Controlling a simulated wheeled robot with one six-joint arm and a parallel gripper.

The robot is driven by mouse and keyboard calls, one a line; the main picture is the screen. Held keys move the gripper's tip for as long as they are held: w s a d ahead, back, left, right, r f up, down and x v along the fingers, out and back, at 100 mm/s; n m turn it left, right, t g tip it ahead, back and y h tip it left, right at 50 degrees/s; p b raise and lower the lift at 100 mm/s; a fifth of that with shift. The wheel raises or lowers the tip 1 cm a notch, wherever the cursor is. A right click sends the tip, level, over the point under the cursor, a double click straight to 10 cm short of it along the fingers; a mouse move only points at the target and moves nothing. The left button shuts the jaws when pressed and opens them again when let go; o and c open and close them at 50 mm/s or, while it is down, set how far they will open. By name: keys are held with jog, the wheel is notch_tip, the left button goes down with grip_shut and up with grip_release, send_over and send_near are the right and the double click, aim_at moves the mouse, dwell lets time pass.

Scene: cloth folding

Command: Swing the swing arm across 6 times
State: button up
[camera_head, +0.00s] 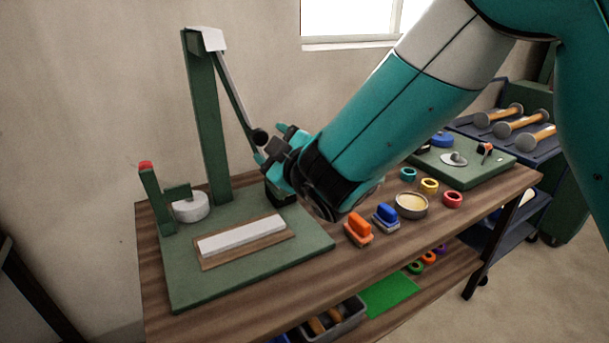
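The swing arm (234,92) is a thin grey bar hanging from the white top bracket (207,39) of a tall green post (207,125). It is tilted, its lower end out to the right of the post. A dark round knob (260,136) is at its lower end. My gripper (271,150) is right at the knob, with teal fingertips beside and below it. Whether the fingers touch or grip the knob cannot be made out. The post stands on a green base board (240,284) on the wooden table.
A short green post with a red top (146,165) and a white cylinder (191,206) stand left on the board. A white strip (242,237) lies in front. Orange (358,228) and blue brushes (385,215), a round tin (411,206) and coloured rings stand right.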

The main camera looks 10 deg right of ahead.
jog(key=b+v, duration=0.5)
jog(key=v, duration=0.7)
jog(key=shift+d, duration=0.2)
